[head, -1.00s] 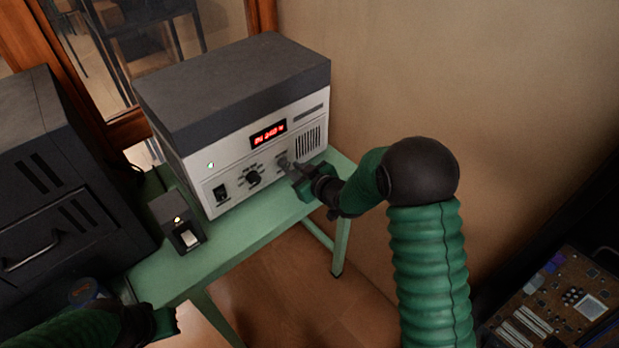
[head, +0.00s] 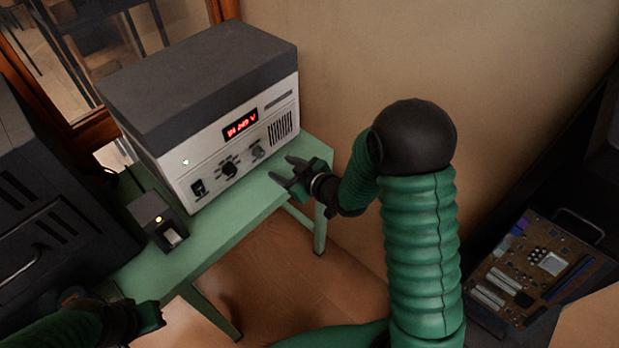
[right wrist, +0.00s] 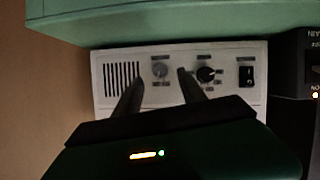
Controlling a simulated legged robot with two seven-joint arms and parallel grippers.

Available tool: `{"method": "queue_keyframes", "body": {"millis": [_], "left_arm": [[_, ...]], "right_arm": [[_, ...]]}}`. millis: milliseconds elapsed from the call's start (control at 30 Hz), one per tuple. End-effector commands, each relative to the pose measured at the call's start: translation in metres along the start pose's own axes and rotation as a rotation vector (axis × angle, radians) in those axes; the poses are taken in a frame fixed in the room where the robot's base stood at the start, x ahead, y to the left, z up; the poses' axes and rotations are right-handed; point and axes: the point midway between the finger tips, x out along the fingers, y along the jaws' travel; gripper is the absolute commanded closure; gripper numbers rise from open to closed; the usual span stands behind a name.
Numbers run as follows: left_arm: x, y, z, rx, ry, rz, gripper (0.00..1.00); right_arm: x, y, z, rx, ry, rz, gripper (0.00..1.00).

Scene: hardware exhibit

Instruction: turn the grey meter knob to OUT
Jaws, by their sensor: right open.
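The grey meter knob (head: 257,152) is on the front of the light grey instrument (head: 185,178), right of a black knob (head: 230,169) and below a red display (head: 240,125). The display text is too small to read surely. My right gripper (head: 281,168) is open and empty, in front of the panel and apart from the grey knob. In the right wrist view, the panel appears upside down, and the grey knob (right wrist: 159,69) shows between the open fingers (right wrist: 160,77). Its pointer direction is unclear. My left gripper (head: 158,317) is at the lower left, away from the instrument.
The instrument stands on a green table (head: 222,232). A small dark box (head: 157,222) with a lit lamp stands left of it, and a large dark cabinet (head: 60,225) farther left. A circuit board (head: 540,268) lies at the right.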

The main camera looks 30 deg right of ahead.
Motion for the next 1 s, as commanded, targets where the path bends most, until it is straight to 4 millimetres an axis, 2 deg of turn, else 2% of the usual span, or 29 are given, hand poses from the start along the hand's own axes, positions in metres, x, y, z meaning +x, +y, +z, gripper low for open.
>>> {"method": "queue_keyframes", "body": {"millis": [900,1000], "left_arm": [[-0.027,0.0,-0.006,0.0,0.0,0.0,1.0],[-0.04,0.0,-0.009,0.0,0.0,0.0,1.0]], "right_arm": [[-0.078,0.0,0.001,0.002,0.0,0.002,0.52],[-0.083,0.0,-0.001,0.003,-0.003,-0.001,0.52]]}}
